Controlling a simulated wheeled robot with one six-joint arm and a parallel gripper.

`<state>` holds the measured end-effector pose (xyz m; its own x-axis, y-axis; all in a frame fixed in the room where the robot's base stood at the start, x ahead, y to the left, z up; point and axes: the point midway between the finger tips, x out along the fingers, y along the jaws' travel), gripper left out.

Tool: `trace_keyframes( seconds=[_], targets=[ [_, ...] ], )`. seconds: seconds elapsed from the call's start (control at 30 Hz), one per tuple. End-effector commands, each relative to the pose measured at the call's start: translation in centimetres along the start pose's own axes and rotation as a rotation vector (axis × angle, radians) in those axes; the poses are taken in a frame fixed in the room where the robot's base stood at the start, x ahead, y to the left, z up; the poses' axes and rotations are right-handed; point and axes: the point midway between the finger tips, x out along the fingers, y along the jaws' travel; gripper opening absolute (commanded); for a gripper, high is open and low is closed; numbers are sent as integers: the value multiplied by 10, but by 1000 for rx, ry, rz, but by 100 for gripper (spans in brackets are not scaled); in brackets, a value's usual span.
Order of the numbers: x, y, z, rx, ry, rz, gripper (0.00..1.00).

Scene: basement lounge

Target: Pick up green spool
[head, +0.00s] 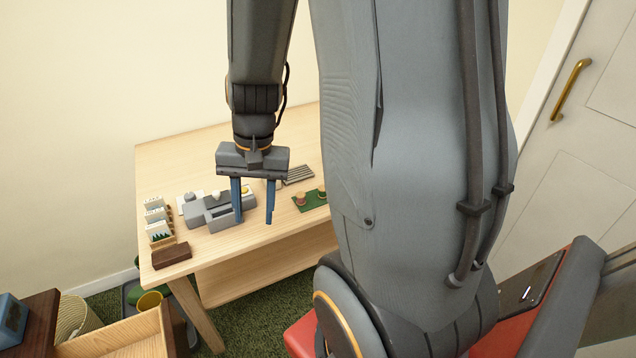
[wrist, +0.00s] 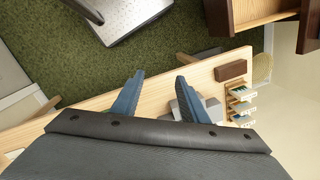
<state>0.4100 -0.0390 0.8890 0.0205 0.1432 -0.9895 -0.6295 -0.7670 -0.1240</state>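I cannot clearly make out a green spool in either view. In the head view a small green tray or mat (head: 311,204) lies on the wooden table (head: 214,256), with a couple of small reddish-brown, spool-like pieces on it. My gripper (head: 254,212) points down above the table, left of the green mat and in front of a grey block-like device (head: 205,213). Its two blue fingers are apart with nothing between them. The wrist view also shows my gripper (wrist: 160,82) open and empty over the table's edge. My gripper hides part of the tabletop behind it.
A card rack (head: 158,230) and a dark brown block (head: 171,256) stand at the table's left end. A dark slatted piece (head: 298,175) lies behind the mat. An open wooden drawer (head: 128,335) is at lower left. My arm hides the table's right side.

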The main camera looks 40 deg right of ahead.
Motion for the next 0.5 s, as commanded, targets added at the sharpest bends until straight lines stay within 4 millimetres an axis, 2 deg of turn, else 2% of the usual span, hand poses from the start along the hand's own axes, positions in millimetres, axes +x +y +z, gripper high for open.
trace_keyframes(
  seconds=[0.03, 0.17, 0.3, 0.4, 0.5],
  targets=[
    [-10, 12, -19, 200, -12, -35, 40],
    [-16, 43, -73, 709, -31, -131, 40],
    [-17, 94, -125, 1219, -52, -228, 40],
    [-15, 133, -152, 1515, -65, -286, 40],
    [-13, 164, -169, 1730, -77, -331, 40]
  ],
)
